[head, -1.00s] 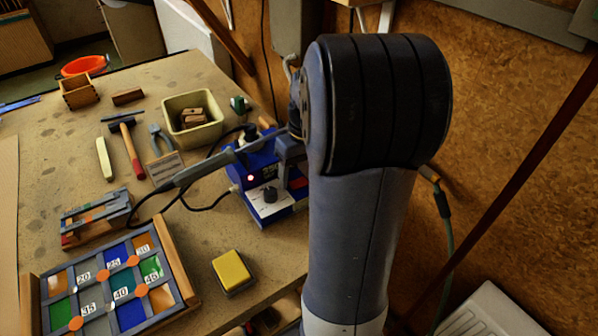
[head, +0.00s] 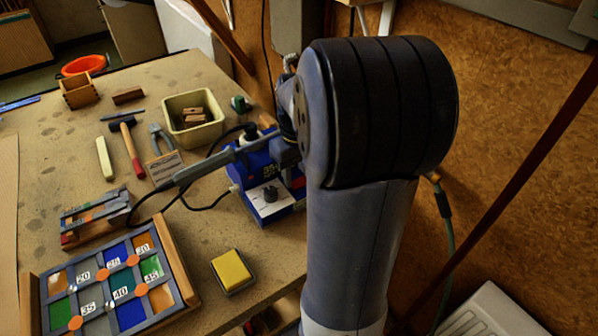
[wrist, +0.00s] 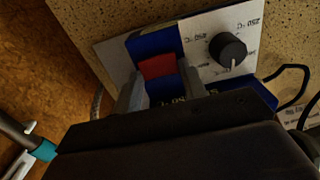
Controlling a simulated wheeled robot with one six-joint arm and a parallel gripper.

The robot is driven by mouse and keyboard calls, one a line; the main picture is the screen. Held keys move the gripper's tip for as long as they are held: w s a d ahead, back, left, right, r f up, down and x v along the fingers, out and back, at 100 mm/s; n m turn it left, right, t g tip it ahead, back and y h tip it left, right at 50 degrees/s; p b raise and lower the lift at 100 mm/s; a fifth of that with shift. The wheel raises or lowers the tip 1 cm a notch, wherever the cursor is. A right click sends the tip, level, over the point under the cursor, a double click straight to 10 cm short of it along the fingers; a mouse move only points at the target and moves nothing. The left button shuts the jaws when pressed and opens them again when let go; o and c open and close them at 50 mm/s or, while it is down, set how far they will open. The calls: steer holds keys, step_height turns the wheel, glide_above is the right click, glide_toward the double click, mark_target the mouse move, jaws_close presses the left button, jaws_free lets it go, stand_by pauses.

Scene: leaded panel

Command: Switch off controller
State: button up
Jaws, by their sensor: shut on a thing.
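The controller (head: 266,208) is a blue soldering station with a pale front panel and a black knob (head: 271,194), standing near the bench's right edge. No red light shows on its front. In the wrist view the knob (wrist: 227,50) is right of a red switch (wrist: 157,67) in a dark blue surround. My gripper (wrist: 160,86) is at the panel, one grey finger on each side of the red switch, shut on it. The finger contact is partly hidden by the dark gripper body. In the head view my arm hides most of the gripper.
A cream bin (head: 183,137) with blocks stands behind. Bench is clear between sponge and station.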

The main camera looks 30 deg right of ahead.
mark_target(298, 181)
steer(key=o, duration=1)
steer(key=shift+r, duration=0.1)
step_height(298, 181, up, 11)
steer(key=shift+f+p, duration=0.2)
steer(key=shift+p, duration=0.1)
step_height(298, 181, down, 11)
steer(key=shift+r+b, duration=0.1)
steer(key=shift+b, duration=0.2)
steer(key=shift+d+y, duration=0.2)
steer(key=shift+y, duration=0.4)
